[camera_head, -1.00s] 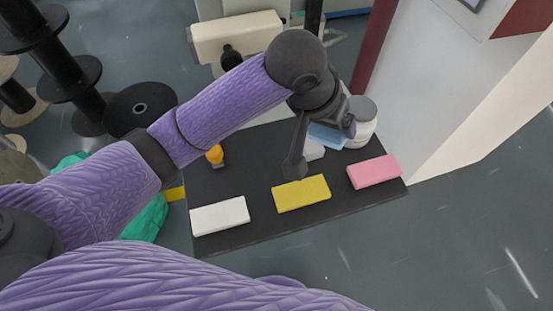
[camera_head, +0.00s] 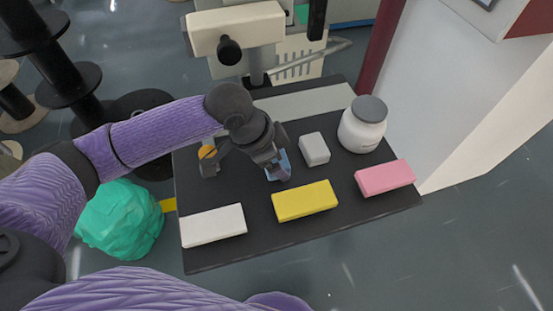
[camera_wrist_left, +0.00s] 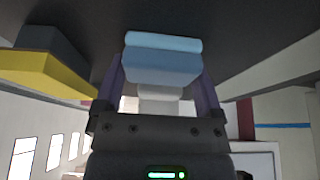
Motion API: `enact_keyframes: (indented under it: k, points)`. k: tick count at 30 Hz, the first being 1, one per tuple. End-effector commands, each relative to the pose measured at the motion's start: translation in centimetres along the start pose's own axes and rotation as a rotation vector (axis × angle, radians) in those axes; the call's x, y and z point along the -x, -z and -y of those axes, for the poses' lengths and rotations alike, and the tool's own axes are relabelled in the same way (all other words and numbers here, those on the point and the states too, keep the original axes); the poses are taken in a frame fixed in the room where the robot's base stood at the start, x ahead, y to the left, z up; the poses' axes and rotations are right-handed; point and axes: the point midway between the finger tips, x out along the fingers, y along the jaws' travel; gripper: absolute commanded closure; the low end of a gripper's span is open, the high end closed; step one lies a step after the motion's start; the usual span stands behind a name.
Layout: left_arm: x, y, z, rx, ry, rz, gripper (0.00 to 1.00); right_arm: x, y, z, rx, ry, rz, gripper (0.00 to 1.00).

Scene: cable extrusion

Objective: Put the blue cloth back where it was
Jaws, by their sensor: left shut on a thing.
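The blue cloth (camera_head: 284,172) is a small light-blue folded pad. My left gripper (camera_head: 279,165) is shut on it above the black table, behind the yellow block and left of the grey block. In the left wrist view the blue cloth (camera_wrist_left: 162,62) spans the space between the two fingers of my left gripper (camera_wrist_left: 161,78). Whether the cloth touches the table is unclear. My right gripper is out of view.
On the black table (camera_head: 270,236) are a white block (camera_head: 213,226), a yellow block (camera_head: 305,201), a pink block (camera_head: 385,178), a grey block (camera_head: 314,149) and a white jar (camera_head: 361,130) with a grey lid. An orange-topped item (camera_head: 207,153) is at the left, partly hidden.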

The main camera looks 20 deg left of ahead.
Motion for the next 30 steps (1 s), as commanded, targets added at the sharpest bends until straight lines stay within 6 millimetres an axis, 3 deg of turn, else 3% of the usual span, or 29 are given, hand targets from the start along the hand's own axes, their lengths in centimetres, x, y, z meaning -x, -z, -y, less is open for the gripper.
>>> enact_keyframes:
  k: [4, 5, 6, 14, 24, 30]
  points:
    - [0.1, 0.0, 0.0, 0.000, 0.000, 0.003, 0.60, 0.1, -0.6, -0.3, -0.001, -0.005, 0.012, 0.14]
    - [0.1, 0.0, 0.0, 0.001, 0.000, 0.003, 0.06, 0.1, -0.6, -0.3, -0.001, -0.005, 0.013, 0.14]
    - [0.1, 0.0, 0.0, 0.001, 0.000, 0.003, 0.00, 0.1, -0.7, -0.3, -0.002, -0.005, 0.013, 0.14]
    - [0.6, 0.1, 0.0, 0.001, 0.001, 0.002, 0.00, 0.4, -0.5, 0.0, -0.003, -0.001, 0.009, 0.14]
    - [9.6, 0.3, 0.1, 0.001, 0.004, 0.001, 0.00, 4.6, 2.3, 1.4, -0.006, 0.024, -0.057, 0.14]
    - [12.1, 0.1, 0.0, 0.001, 0.001, 0.001, 0.00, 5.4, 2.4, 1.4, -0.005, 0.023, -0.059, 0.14]
